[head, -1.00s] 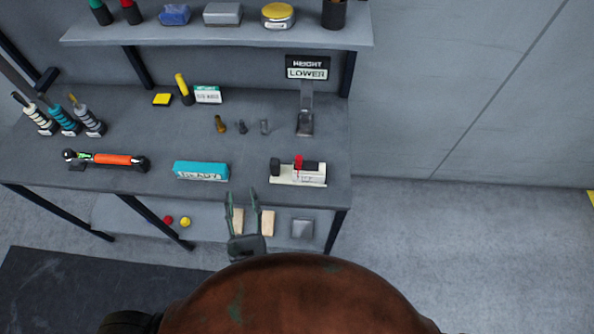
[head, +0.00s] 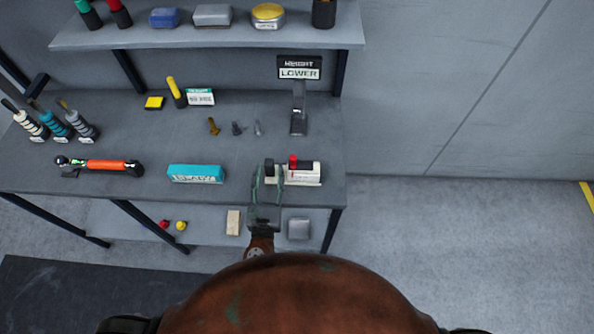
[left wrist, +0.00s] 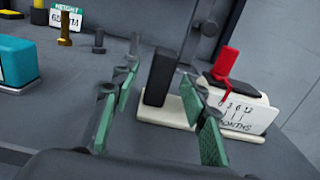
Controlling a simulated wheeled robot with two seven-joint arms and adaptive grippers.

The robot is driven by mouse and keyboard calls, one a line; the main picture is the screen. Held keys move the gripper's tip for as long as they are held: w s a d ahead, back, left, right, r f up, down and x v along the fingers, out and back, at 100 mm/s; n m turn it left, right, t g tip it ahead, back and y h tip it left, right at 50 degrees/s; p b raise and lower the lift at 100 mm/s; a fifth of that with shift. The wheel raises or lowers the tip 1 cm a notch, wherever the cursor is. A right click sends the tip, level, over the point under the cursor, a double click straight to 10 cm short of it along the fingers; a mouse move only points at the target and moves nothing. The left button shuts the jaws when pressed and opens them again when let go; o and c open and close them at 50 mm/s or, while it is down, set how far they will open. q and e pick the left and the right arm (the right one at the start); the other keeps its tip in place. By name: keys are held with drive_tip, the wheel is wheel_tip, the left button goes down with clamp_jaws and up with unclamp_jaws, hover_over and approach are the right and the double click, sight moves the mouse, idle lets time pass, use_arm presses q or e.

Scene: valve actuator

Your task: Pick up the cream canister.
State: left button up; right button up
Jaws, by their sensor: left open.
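A canister with cream-white bands and a dark nozzle (head: 32,126) stands at the far left of the bench in the head view. It is the leftmost of three similar canisters and is out of the left wrist view. My left gripper (head: 267,174) is open and empty at the bench's front edge, far to the right of the canister. In the left wrist view its fingers (left wrist: 160,66) appear on either side of a black block (left wrist: 160,78) on a cream-coloured base; contact cannot be told. My right gripper is not in view.
A teal canister (head: 54,124) and a grey one (head: 81,122) stand close beside the cream one. An orange-handled tool (head: 105,165) lies in front of them. A teal box (head: 195,174) lies between them and my gripper. An upper shelf (head: 210,39) overhangs the back.

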use_arm(q)
drive_tip(key=shift+w, duration=1.35)
drive_tip(key=shift+c, duration=0.6)
clamp_jaws()
